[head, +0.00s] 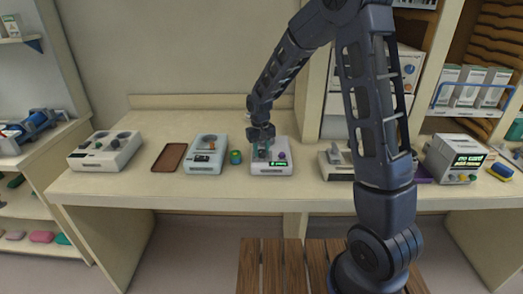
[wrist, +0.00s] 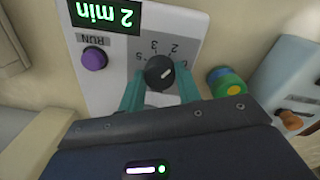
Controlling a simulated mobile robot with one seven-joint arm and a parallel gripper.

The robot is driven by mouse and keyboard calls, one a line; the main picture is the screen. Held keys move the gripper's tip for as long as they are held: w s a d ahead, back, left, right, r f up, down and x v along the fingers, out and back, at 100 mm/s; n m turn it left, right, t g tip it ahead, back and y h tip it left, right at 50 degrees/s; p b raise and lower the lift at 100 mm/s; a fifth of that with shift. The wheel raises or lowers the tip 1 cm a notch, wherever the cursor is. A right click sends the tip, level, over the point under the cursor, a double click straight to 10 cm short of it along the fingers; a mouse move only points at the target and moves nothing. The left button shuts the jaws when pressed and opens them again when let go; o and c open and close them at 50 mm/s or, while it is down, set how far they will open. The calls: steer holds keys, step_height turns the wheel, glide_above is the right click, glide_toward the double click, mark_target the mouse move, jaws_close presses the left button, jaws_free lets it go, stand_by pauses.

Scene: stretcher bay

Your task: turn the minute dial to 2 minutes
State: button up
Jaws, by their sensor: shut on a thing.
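The timer unit (head: 256,168) is a light box on the counter, below my gripper in the head view. In the wrist view its panel (wrist: 197,18) appears upside down, with a black minute dial (wrist: 159,72) among printed numbers. The dial's white pointer slants up and right, towards the printed 2. The green display (wrist: 104,14) reads "2 min". A purple RUN button (wrist: 94,58) sits beside the dial. My gripper (wrist: 160,82) has its teal fingers closed on the dial, one on each side. In the head view my gripper (head: 263,146) hides the dial.
A green and blue round object (head: 235,157) stands close left of the unit. Farther left are another device (head: 205,170), a brown tray (head: 169,157) and a two-dial box (head: 105,165). A display box (head: 455,160) stands at right.

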mark_target(261, 151)
steer(key=shift+n, duration=1.1)
steer(key=o, duration=1)
steer(key=shift+c, duration=0.2)
step_height(261, 151, up, 11)
steer(key=shift+a, duration=0.2)
steer(key=shift+s, duration=0.1)
